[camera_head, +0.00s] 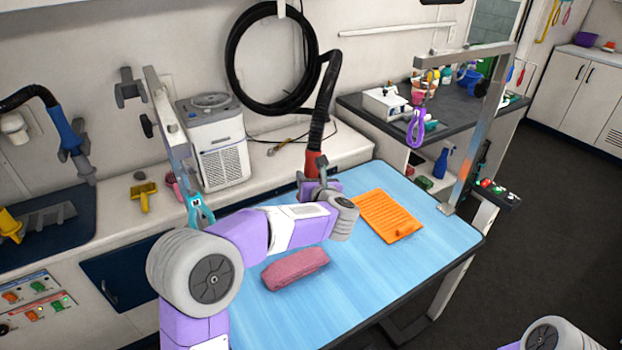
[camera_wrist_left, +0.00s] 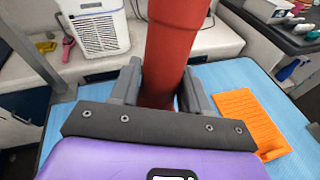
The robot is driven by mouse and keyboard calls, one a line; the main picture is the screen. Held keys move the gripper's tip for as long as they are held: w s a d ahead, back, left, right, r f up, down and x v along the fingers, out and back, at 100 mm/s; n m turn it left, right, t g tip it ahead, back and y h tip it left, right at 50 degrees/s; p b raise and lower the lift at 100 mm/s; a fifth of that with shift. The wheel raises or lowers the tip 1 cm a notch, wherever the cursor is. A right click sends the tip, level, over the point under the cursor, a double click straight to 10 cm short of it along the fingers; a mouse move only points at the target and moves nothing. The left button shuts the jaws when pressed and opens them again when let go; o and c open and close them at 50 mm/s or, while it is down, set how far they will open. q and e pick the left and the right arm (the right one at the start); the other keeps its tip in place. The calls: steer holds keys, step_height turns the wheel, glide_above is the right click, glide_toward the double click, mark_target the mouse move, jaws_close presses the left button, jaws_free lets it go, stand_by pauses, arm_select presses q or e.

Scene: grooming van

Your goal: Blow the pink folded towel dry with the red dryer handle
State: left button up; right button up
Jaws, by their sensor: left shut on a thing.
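The red dryer handle (camera_head: 315,165) hangs on the end of a black hose above the back part of the blue table. My left gripper (camera_head: 319,183) is shut on it, and the left wrist view shows the red handle (camera_wrist_left: 172,55) between the two grey fingers (camera_wrist_left: 158,88). The pink folded towel (camera_head: 295,269) lies on the blue tabletop, in front of and below my left forearm, apart from the handle. The towel does not show in the left wrist view. The handle's lower end is hidden by my gripper. Of my right arm only a joint shows at the bottom right.
An orange ridged mat (camera_head: 388,216) lies on the blue table (camera_head: 420,270), right of the towel. A metal post (camera_head: 475,130) rises at the right edge. A white dryer unit (camera_head: 213,140) stands behind on the counter. The table's front right is clear.

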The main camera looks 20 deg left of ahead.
mark_target(311, 162)
arm_select(q)
steer(key=shift+r, duration=0.1)
stand_by(0.4)
steer(key=shift+r+p, duration=1.5)
steer(key=shift+r, duration=1.05)
steer(key=shift+f, duration=0.1)
